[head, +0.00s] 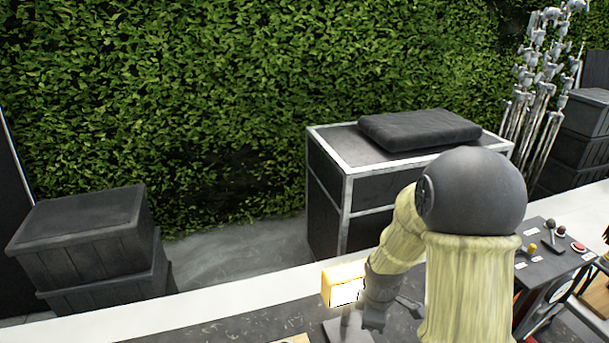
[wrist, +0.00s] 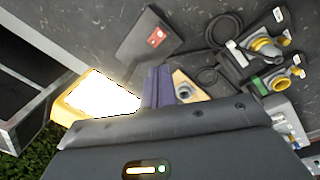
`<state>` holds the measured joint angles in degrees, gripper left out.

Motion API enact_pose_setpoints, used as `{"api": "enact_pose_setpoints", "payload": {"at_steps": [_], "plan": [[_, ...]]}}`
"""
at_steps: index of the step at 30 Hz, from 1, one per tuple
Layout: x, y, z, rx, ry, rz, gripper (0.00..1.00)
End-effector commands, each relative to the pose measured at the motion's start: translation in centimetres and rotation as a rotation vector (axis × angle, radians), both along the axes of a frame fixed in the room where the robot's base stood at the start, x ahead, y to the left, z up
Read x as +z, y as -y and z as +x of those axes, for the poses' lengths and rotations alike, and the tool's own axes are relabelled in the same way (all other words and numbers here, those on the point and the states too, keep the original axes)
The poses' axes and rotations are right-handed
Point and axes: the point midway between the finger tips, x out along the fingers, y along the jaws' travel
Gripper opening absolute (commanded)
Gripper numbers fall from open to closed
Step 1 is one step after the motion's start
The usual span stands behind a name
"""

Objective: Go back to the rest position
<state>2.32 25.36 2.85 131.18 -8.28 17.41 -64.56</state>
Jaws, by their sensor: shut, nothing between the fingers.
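My arm reaches down over the grey work surface (head: 225,325) in the head view, and my gripper (head: 350,325) is low in the picture, partly cut off by the bottom edge. In the wrist view the fingers of my gripper (wrist: 158,84) are together, with nothing seen between them. A yellow box with a glowing white face (head: 343,284) is just left of my wrist; it also shows left of the fingers in the wrist view (wrist: 68,100).
In the wrist view, a dark flat box with a red label (wrist: 147,42) and yellow connectors with cables (wrist: 265,46) lie beyond the fingers. A control panel (head: 555,255) stands at right. Behind are a black case (head: 330,190), stacked crates (head: 85,235) and a hedge (head: 200,90).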

Motion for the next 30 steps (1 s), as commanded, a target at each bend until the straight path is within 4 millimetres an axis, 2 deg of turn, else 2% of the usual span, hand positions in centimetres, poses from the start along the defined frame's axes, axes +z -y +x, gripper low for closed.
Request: {"api": "enact_pose_setpoints", "payload": {"at_steps": [3,9,15,18,22,30], "plan": [[2.0,0.0,-1.6,-0.238,0.033,0.029,0.0],[4.8,-0.1,-4.7,-0.649,0.078,0.098,0.0],[6.8,-0.2,-7.8,-1.043,0.112,0.185,0.0],[7.3,-0.3,-8.9,-1.176,0.118,0.216,0.0],[7.6,-0.4,-9.5,-1.247,0.119,0.233,0.0],[7.6,-0.4,-9.4,-1.249,0.119,0.233,0.0]]}}
